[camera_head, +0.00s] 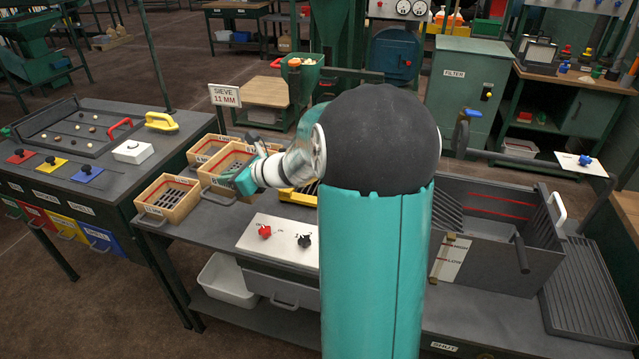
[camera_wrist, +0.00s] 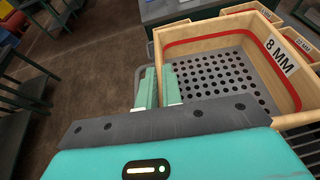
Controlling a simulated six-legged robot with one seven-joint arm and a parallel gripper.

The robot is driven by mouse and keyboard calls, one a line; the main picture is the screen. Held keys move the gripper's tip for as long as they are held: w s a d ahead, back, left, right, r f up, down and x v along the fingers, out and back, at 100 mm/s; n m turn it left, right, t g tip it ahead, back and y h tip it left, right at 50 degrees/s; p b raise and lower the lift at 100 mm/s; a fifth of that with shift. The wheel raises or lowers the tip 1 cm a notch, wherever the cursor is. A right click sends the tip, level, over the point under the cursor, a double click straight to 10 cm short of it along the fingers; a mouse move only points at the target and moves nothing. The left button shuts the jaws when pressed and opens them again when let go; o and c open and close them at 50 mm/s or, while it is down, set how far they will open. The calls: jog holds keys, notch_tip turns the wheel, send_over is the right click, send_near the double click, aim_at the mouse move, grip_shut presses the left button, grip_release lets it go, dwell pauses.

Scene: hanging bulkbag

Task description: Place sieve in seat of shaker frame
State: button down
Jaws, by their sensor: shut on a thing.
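Several wooden sieves stand at the left of the bench. One sieve (camera_head: 238,157) is at my gripper (camera_head: 232,181), which is partly hidden by its own wrist. In the wrist view, the sieve (camera_wrist: 220,72) has a round-holed dark floor, a red band inside and the label 8 MM. My gripper (camera_wrist: 159,88) is closed on its left wall. Another sieve (camera_head: 168,195) with larger openings stands at front left, and one more (camera_head: 208,147) stands behind. A sign (camera_head: 225,95) reads SIEVE 11 MM.
A control panel (camera_head: 280,238) with red and black knobs lies in front of the yellow part. A metal bin (camera_head: 500,225) with a grate stands at right. A side table (camera_head: 100,140) with a tray is at left. A white tub (camera_head: 228,280) sits on the lower shelf.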

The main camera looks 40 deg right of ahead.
jog(key=s+d+n+y, duration=0.1)
jog(key=s+d, duration=0.8)
jog(key=d, duration=0.5)
jog(key=shift+g, duration=0.3)
jog(key=shift+w+d+f, duration=0.95)
jog(key=shift+d+f, duration=1.05)
jog(key=shift+d, duration=0.2)
jog(key=shift+w+d+f, duration=1)
jog(key=shift+d+f, duration=1.05)
jog(key=shift+d, duration=0.15)
jog(key=shift+w+d+f, duration=0.95)
jog(key=shift+d+f, duration=1.05)
jog(key=shift+d, duration=0.2)
jog(key=shift+f, duration=0.6)
jog(key=c, duration=1.6)
grip_release()
jog(key=shift+o, duration=0.2)
